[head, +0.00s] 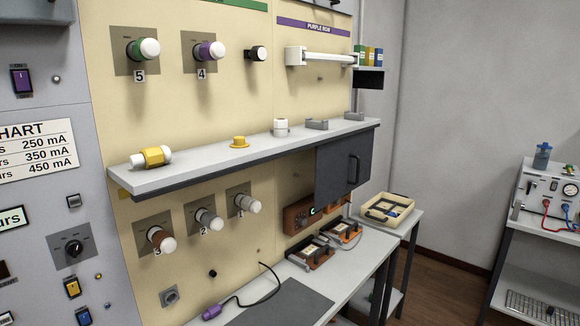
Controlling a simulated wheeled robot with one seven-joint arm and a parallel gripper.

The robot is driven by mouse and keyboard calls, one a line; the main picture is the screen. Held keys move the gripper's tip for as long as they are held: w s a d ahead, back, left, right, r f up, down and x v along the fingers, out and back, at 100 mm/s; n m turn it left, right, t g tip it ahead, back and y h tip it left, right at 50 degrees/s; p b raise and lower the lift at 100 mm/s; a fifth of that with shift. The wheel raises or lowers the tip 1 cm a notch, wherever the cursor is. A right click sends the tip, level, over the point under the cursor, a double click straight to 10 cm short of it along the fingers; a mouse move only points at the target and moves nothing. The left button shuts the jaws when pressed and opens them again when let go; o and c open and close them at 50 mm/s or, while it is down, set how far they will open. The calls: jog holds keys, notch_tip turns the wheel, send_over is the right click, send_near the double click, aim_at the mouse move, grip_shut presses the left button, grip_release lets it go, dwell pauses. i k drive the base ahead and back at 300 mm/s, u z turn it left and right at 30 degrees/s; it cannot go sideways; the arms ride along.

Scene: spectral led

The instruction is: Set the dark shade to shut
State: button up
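A dark grey panel with a black upright bar handle (354,168) hangs below the right end of the long grey shelf. It is the only thing here that looks like the dark shade (330,172). Its face stands upright and its lower edge is above the bench. I cannot tell from this view whether it is open or shut. My gripper is not in view.
The shelf (210,165) carries a yellow-and-white lamp (151,157), a yellow cap (239,142) and a white cup-like part (281,127). The bench below holds a dark mat (285,305), a purple-ended cable (212,312) and small fixtures (311,252). A cream tray (388,209) stands right. Floor beyond is clear.

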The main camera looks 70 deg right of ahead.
aim_at(342, 166)
jog(key=u, duration=0.05)
jog(key=k, duration=0.2)
jog(key=z, duration=2.8)
jog(key=k, duration=0.45)
jog(key=z, duration=1.25)
jog(key=i, duration=1.6)
jog(key=u, duration=1)
jog(key=i, duration=0.45)
jog(key=u, duration=0.45)
